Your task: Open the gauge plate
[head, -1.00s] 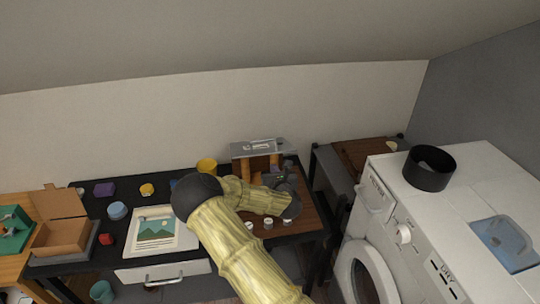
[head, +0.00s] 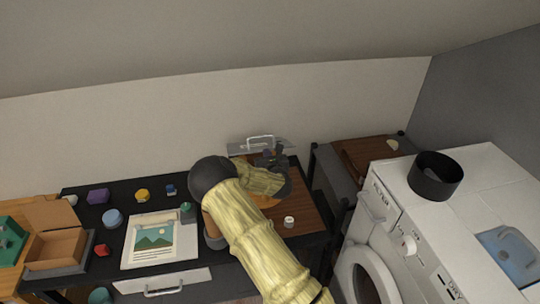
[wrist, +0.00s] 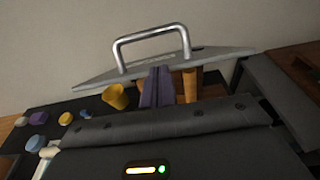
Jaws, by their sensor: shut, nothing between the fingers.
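The gauge plate (head: 240,149) is a grey slab with a silver bar handle, at the back of the wooden board on the dark desk, near the wall. In the wrist view the plate (wrist: 222,57) appears raised and tilted, with its handle on the upper side and an orange post (wrist: 190,88) below it. My gripper (head: 270,158) is at the plate's near edge in the head view. In the wrist view its fingers (wrist: 155,86) are together and empty, just under the plate's near edge; whether they touch it I cannot tell. My arm hides part of the board.
A white picture sheet (head: 170,262), a red block (head: 102,250) and several small coloured things lie left on the desk. A cardboard box (head: 55,250) stands farther left. A yellow cup (wrist: 116,96) is left of my fingers.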

